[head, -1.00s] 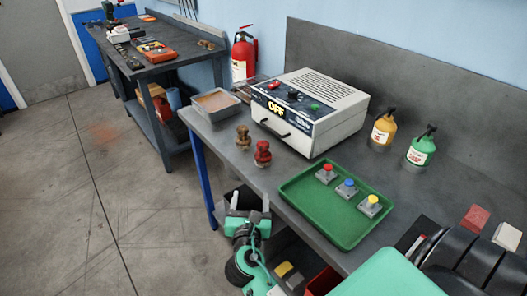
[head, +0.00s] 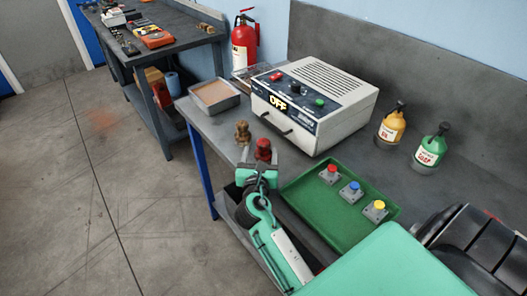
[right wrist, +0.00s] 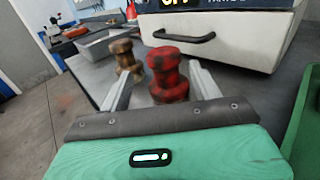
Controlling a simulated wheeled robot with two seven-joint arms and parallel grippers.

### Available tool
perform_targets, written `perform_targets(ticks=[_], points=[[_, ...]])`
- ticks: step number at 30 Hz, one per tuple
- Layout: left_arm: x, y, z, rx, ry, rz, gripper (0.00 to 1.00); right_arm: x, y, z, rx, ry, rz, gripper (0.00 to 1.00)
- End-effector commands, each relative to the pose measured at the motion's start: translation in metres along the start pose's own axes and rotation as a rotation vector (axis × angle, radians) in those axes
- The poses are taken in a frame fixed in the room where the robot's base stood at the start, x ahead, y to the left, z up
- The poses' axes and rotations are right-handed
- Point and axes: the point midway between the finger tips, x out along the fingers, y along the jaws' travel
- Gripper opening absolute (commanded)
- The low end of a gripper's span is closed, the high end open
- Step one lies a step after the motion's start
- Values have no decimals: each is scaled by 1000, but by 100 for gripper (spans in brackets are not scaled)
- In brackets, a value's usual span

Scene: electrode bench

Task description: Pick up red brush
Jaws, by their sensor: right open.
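The red brush (head: 263,149) stands upright near the front edge of the grey bench, in front of the white OFF machine. In the right wrist view the red brush (right wrist: 167,76) shows between the two fingers of my right gripper (right wrist: 161,88). In the head view my right gripper (head: 259,170) is at the near side of the brush and covers its lower part. The fingers are open, with a visible gap on each side of the brush. My left gripper is not in view.
A brown brush (head: 242,132) stands close left of the red one, also in the right wrist view (right wrist: 126,60). The white machine (head: 315,105) is behind. A green tray (head: 325,222) with buttons lies to the right. A grey box (head: 214,97) sits at left.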

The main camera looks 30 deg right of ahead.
Motion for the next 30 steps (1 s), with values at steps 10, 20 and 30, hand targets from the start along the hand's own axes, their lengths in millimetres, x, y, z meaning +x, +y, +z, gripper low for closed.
perform_targets(ticks=[10,20,30], points=[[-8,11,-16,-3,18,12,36,44,-7,5,-1,0,1,64],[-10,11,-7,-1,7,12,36,52,-8,3,0,1,0,64],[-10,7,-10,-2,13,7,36,52,-7,3,0,1,1,15]])
